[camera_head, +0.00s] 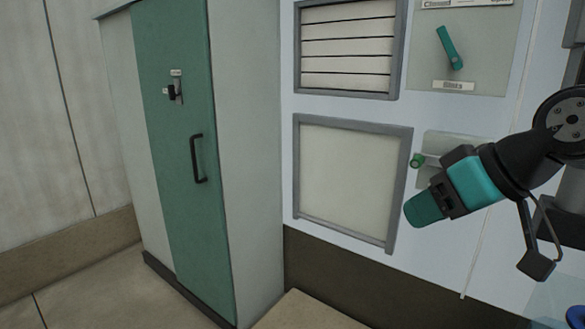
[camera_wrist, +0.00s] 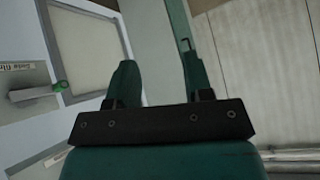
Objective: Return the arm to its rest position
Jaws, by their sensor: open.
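My gripper (camera_head: 424,210) is at the right of the head view, at the end of my black and teal arm. It points left and slightly down, in front of the white wall panel. In the wrist view my gripper (camera_wrist: 158,80) shows two teal fingers spread apart with nothing between them. Beyond the fingers are the green cabinet and the pale wall. The gripper touches nothing that I can see.
A green-doored cabinet (camera_head: 168,130) with a black handle (camera_head: 198,158) stands at left. The wall holds a louvred grille (camera_head: 347,50), a framed panel (camera_head: 350,180), a teal lever (camera_head: 449,48) and a green knob (camera_head: 417,160) close to my gripper. A low ledge (camera_head: 310,312) lies below.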

